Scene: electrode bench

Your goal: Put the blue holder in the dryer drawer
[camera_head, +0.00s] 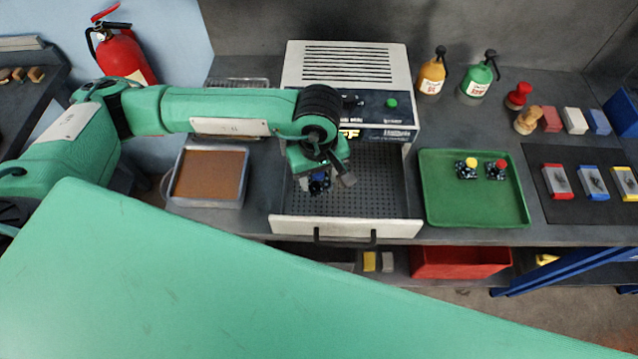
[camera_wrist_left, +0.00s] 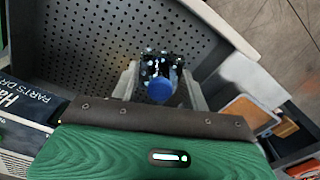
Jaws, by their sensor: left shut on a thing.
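The blue holder (camera_wrist_left: 160,88) has a dark speckled body with a round blue top. My left gripper (camera_wrist_left: 165,90) is shut on it, with a finger on either side. In the head view the left gripper (camera_head: 322,183) hangs over the open dryer drawer (camera_head: 376,185), near its left side. The holder shows there only as a small dark blue patch (camera_head: 318,186), mostly hidden by the gripper. The drawer has a perforated dark floor and a pale front with a dark handle. I cannot tell whether the holder touches the floor. My right gripper is not in view.
A green tray (camera_head: 473,210) right of the drawer bears two similar holders, yellow-topped (camera_head: 471,162) and red-topped (camera_head: 501,164). A brown-filled tray (camera_head: 243,184) stands left of the drawer. The dryer body (camera_head: 300,70) is behind. Bottles and coloured blocks stand farther right.

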